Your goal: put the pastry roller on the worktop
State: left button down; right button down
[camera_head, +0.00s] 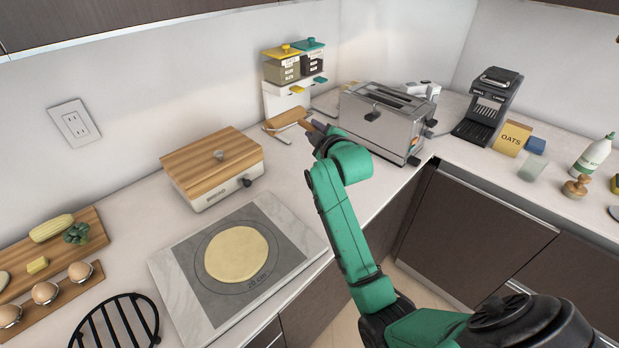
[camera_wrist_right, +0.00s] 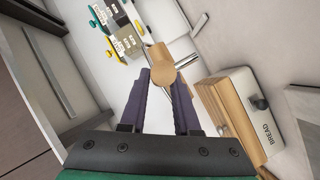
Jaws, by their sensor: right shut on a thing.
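The pastry roller (camera_head: 287,118) has a light wooden cylinder and a thin metal frame. In the head view it is at the back of the worktop (camera_head: 330,196), near the wall. I cannot tell whether it touches the worktop. My right gripper (camera_head: 313,129) is shut on the pastry roller by its handle end. My left gripper is not in view.
A bread box (camera_head: 212,167) with a wooden lid stands left of the roller. Stacked containers (camera_head: 290,80) stand behind it, and a toaster (camera_head: 384,120) is to the right. A dough mat (camera_head: 240,262) lies in front.

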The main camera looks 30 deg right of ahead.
notch_tip(320, 180, down, 16)
jog(key=shift+d+r+p, duration=0.1)
jog(key=shift+d+p, duration=0.05)
jog(key=shift+p, duration=0.5)
jog(key=shift+f, duration=0.2)
jog(key=shift+f, duration=0.15)
jog(key=c, duration=0.6)
grip_release()
jog(key=shift+s, duration=0.1)
jog(key=shift+c, duration=0.2)
